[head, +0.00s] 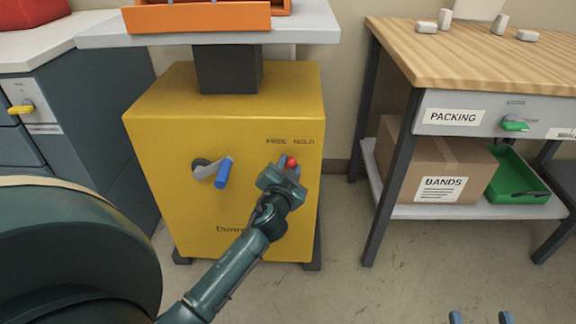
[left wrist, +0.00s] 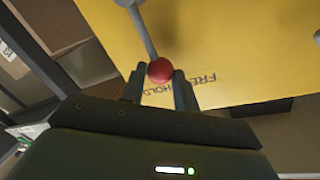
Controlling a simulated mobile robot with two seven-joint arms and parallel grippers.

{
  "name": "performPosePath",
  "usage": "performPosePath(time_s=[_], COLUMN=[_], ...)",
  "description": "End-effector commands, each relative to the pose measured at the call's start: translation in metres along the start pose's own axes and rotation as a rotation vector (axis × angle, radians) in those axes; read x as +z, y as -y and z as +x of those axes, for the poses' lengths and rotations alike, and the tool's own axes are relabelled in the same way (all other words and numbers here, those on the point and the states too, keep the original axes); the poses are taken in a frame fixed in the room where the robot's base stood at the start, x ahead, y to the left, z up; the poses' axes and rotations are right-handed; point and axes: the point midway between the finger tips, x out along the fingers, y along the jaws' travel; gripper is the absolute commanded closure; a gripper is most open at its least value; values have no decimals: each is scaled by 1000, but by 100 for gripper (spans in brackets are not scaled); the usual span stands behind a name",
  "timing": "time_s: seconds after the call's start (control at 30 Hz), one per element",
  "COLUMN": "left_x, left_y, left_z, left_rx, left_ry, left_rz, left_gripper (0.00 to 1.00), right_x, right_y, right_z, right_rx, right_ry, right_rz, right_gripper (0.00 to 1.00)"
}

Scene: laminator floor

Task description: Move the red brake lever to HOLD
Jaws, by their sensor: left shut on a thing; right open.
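The red brake lever's round knob (head: 291,161) shows on the front of the yellow cabinet (head: 160,150), just below the FREE and HOLD labels. In the head view it lies between the two labels, somewhat nearer HOLD. My left gripper (head: 289,168) is shut on the knob and hides most of the lever. In the left wrist view the red knob (left wrist: 160,71) sits between the fingers (left wrist: 158,85), with the grey lever rod running up from it to its pivot. My right gripper (head: 480,318) shows only its two separated fingertips at the bottom edge.
A crank with a blue handle (head: 223,173) sticks out of the cabinet left of my left gripper. An orange tray (head: 197,18) is on the platform above. The packing bench (head: 460,60) stands right, with a cardboard box (head: 415,150) and green tray (head: 522,205) below. Floor between is clear.

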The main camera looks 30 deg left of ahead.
Motion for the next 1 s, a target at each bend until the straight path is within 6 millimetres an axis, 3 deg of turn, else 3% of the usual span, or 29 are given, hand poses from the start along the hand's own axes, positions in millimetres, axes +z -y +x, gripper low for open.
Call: performPosePath(time_s=[0.1, 0.5, 1.0], left_x=[-10, -17, -18], left_y=[-5, -27, -33], left_z=[2, 7, 8], left_rx=[4, 12, 14], left_ry=[19, 66, 81], left_rz=[100, 354, 434], left_gripper=[100, 100, 100], right_x=[-4, -2, 2], right_y=[-2, -3, -2], right_z=[0, -3, -5], right_rx=[3, 3, 7], right_ry=[12, 29, 43], right_rz=[-22, -59, -60], right_gripper=[53, 53, 53])
